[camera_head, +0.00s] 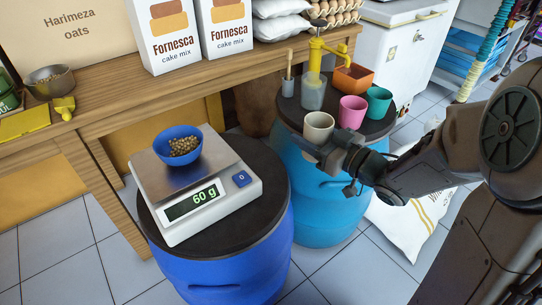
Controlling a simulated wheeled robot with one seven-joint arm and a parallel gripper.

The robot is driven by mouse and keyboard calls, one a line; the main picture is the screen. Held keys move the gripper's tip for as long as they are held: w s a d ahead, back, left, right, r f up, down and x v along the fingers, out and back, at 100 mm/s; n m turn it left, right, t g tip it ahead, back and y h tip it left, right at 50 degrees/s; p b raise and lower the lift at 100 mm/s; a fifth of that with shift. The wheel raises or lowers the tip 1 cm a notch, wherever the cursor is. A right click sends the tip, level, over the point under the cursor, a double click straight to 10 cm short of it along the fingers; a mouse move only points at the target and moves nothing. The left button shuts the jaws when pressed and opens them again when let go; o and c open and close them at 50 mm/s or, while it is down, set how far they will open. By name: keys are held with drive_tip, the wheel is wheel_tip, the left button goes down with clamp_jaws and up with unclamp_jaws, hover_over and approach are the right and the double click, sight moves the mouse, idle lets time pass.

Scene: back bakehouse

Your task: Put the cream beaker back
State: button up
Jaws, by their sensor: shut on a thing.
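The cream beaker (318,128) is upright at the front edge of the blue drum's dark top (376,131). My gripper (324,146) is shut on it from the front right, and the fingers cover its lower part. I cannot tell whether its base touches the top or is slightly above it. A pink beaker (352,112) and a teal beaker (379,102) stand on the same top, to its right and behind.
A yellow pump (315,58) over a grey container (313,93) and an orange box (353,78) stand behind the beakers. A scale (235,190) with a blue bowl (178,134) reads 60 g on another drum (240,260). A white sack (408,225) lies on the floor.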

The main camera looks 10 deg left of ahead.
drive_tip(key=shift+s+a+r+n+g+y, duration=0.3)
drive_tip(key=shift+s+r+g, duration=0.1)
drive_tip(key=shift+r, duration=0.05)
drive_tip(key=shift+a, duration=0.25)
drive_tip(key=w+a+f+b, duration=0.1)
drive_tip(key=a+f, duration=0.1)
drive_tip(key=a, duration=0.1)
drive_tip(key=w+a+f+b, duration=0.1)
drive_tip(key=a+f+b, duration=0.1)
drive_tip(key=a, duration=0.2)
drive_tip(key=w+a+f+b, duration=0.1)
drive_tip(key=a+f+b, duration=0.1)
drive_tip(key=a+f, duration=0.1)
drive_tip(key=shift+a, duration=0.4)
drive_tip(key=shift+f+b, duration=1)
drive_tip(key=shift+f, duration=0.9)
drive_tip(key=shift+f, duration=0.1)
drive_tip(key=shift+f, duration=0.15)
drive_tip(key=o, duration=0.8)
